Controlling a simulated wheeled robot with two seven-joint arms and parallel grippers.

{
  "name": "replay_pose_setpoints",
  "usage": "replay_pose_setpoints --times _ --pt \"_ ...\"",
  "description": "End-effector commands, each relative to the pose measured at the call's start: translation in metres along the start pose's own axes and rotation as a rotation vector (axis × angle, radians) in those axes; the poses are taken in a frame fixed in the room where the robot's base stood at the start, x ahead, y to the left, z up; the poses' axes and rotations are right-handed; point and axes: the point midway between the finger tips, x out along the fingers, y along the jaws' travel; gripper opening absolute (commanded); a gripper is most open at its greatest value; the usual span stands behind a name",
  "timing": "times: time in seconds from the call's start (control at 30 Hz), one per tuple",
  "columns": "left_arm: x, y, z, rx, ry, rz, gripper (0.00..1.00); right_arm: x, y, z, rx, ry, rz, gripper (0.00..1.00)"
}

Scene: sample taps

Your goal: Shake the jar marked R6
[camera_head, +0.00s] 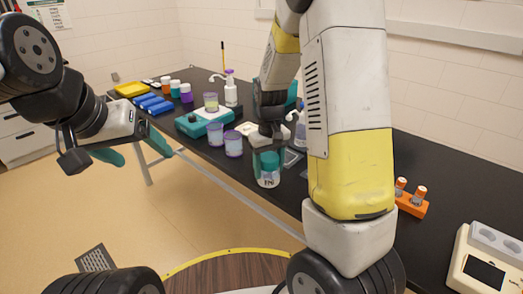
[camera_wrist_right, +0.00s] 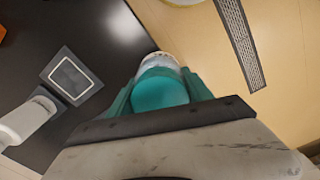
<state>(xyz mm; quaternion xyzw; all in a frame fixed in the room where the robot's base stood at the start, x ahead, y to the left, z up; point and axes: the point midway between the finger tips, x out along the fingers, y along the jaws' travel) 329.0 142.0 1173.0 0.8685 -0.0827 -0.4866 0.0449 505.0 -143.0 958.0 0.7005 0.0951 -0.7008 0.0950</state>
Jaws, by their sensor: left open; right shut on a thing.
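A clear jar with a teal lid (camera_head: 268,178) is held upright at the table's front edge in the head view. Its label carries a marking too small to read surely. My right gripper (camera_head: 267,157) is shut on this jar from above, with a finger on each side of the lid. In the right wrist view the teal lid (camera_wrist_right: 160,90) sits between the two teal fingers, with the jar's pale body beyond it. My left gripper (camera_head: 131,150) is open and empty, out over the floor at the left, clear of the table.
The black table (camera_head: 440,180) holds a teal device (camera_head: 190,124), purple-rimmed beakers (camera_head: 233,143), a pump bottle (camera_head: 231,93), coloured jars, blue racks (camera_head: 155,104) and a yellow tray (camera_head: 131,89). An orange rack (camera_head: 411,203) and a beige instrument (camera_head: 487,262) stand at right. Floor in front is open.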

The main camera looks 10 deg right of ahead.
Motion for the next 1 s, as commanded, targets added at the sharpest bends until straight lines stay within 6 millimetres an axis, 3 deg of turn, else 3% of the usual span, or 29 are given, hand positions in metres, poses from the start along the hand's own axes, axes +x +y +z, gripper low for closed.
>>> replay_pose_setpoints --times 0.2,0.4,1.0 --pt "0.000 0.000 0.000 0.000 0.000 0.000 0.80 -0.006 -0.030 0.048 -0.004 0.001 -0.001 0.07" --pt "0.000 0.000 0.000 0.000 0.000 0.000 0.80 -0.009 -0.044 0.071 -0.001 0.002 -0.001 0.07" --pt "0.000 0.000 0.000 0.000 0.000 0.000 0.80 -0.058 -0.048 0.078 0.000 0.003 0.000 0.07"
